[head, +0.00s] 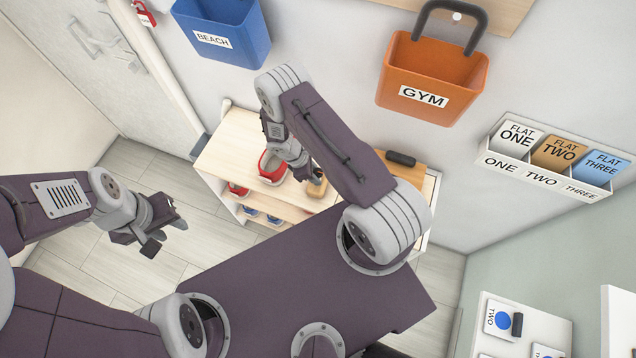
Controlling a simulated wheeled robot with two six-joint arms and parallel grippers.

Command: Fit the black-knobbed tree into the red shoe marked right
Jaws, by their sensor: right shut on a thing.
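A red shoe (272,168) with a pale inside stands on the light wooden top of a shoe rack (238,135). I cannot read any right mark on it. My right gripper (311,181) is just right of this shoe, shut on a small tan wooden piece (317,188), apparently the shoe tree. The gripper and arm hide much of it, and I see no black knob on it. My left gripper (167,236) is open and empty over the floor, left of the rack and well away from the shoe.
Another red shoe (238,189) and blue shoes (250,212) are on lower shelves. A black item (401,159) lies at the rack's right end. A blue BEACH bin (225,30) and orange GYM bin (430,75) hang on the wall. Floor at left is clear.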

